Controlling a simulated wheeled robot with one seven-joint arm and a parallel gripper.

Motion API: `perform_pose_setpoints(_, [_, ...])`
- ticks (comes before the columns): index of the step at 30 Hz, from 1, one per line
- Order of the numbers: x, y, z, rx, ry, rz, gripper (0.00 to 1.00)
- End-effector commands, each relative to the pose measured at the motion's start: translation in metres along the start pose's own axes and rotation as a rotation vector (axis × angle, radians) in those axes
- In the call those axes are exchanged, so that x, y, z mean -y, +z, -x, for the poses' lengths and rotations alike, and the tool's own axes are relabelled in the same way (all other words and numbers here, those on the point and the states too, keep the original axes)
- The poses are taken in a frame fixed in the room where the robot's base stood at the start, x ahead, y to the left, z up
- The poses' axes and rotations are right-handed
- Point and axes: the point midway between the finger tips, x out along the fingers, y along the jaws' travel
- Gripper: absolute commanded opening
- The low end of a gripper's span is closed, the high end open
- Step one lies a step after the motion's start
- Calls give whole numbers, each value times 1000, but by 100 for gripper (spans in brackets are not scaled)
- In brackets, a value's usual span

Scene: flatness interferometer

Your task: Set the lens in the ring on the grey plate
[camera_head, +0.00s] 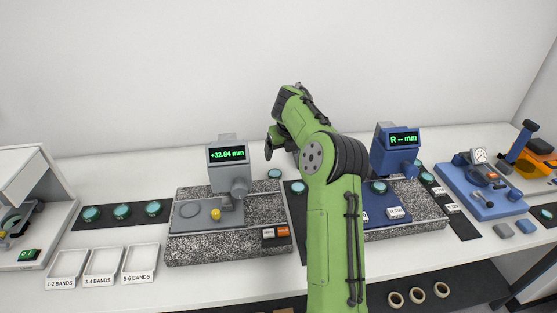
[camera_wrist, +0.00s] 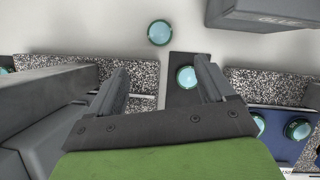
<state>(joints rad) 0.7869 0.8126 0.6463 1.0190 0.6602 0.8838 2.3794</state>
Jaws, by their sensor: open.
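The grey plate (camera_head: 203,222) sits on the left granite block, under a grey gauge head. A ring (camera_head: 188,204) shows on its left part and looks empty. A yellow knob (camera_head: 215,213) stands beside the ring. Several teal lenses are about; which one the task means I cannot tell. One lens (camera_head: 275,173) lies on the white table behind the blocks; it also shows in the wrist view (camera_wrist: 159,33). Another lens (camera_head: 298,187) is on a dark mat and shows between my fingers in the wrist view (camera_wrist: 186,77). My gripper (camera_head: 270,146) is open and empty, above this area.
The grey gauge (camera_head: 228,155) stands over the plate. Labelled trays (camera_head: 104,266) and a lens mat (camera_head: 120,224) lie left. A blue dial fixture (camera_head: 482,195) stands right.

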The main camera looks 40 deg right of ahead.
Motion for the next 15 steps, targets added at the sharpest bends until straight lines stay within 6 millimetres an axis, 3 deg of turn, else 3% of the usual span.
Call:
perform_pose_setpoints(1, [2, 5, 22, 2, -5, -1, 82])
perform_pose_setpoints(4, [0, 4, 20, -1, -1, -1, 82])
perform_pose_setpoints(15, [0, 2, -70, -1, 0, -2, 82])
